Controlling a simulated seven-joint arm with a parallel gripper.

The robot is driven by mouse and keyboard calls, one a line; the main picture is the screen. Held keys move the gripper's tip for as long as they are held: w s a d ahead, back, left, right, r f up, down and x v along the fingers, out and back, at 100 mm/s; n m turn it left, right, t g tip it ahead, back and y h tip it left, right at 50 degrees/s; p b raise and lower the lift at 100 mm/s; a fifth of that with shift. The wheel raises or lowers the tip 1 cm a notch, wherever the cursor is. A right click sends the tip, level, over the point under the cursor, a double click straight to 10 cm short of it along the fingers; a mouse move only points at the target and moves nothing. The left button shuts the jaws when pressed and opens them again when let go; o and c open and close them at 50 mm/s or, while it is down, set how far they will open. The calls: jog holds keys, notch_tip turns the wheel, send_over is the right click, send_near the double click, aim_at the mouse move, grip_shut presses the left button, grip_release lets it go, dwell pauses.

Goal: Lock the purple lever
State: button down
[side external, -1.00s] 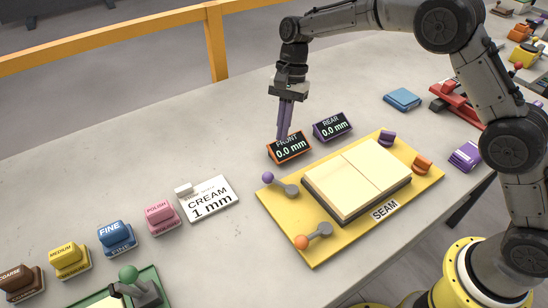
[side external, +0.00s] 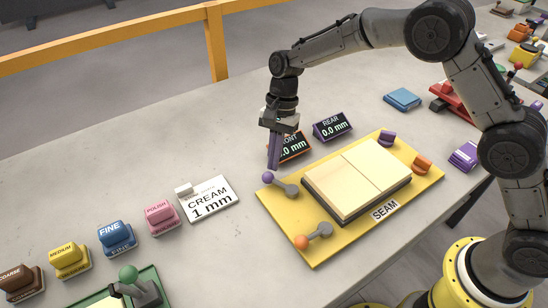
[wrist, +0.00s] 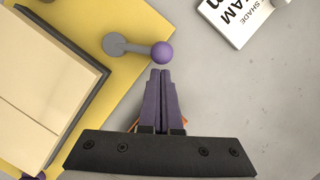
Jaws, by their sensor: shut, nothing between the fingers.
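The purple lever (side external: 280,184) is a grey arm with a purple ball knob, at the far left corner of the yellow board (side external: 318,258). Its knob juts out past the board's edge. In the wrist view the purple lever (wrist: 139,48) shows its knob just ahead of my fingertips, with a small gap. My gripper (side external: 272,166) has purple fingers, shut together and empty, pointing down close behind the knob in the side view. The same shut gripper (wrist: 161,72) shows in the wrist view. Whether the fingers touch the knob cannot be told from the side view.
Two pale slabs (side external: 358,178) lie on the board. An orange lever (side external: 313,236) is at its near corner. The FRONT display (side external: 298,147), partly hidden by my gripper, and the REAR display (side external: 332,126) stand behind. A CREAM 1 mm card (side external: 209,199) lies left, with clear stone between.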

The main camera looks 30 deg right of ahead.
jog(key=shift+a+n, duration=0.4)
jog(key=shift+n, duration=0.2)
jog(key=shift+s+a+n+g+h, duration=0.15)
jog(key=shift+a+n+g+h, duration=0.15)
jog(key=shift+a+n, duration=0.55)
jog(key=a+n, duration=0.1)
jog(key=n, duration=0.1)
jog(key=s+n+h, duration=0.1)
jog(key=n, duration=0.1)
jog(key=shift+a+g, duration=0.3)
jog(key=shift+a, duration=0.05)
jog(key=s+a+n, duration=0.1)
jog(key=n, duration=0.1)
jog(key=n+h, duration=0.1)
jog(key=shift+s+a+n, duration=0.35)
jog(key=shift+s+a, duration=0.15)
jog(key=shift+s, duration=0.05)
jog(key=shift+s+a, duration=0.1)
jog(key=shift+s, duration=0.1)
jog(key=shift+s+a, duration=0.1)
jog(key=shift+s, duration=0.05)
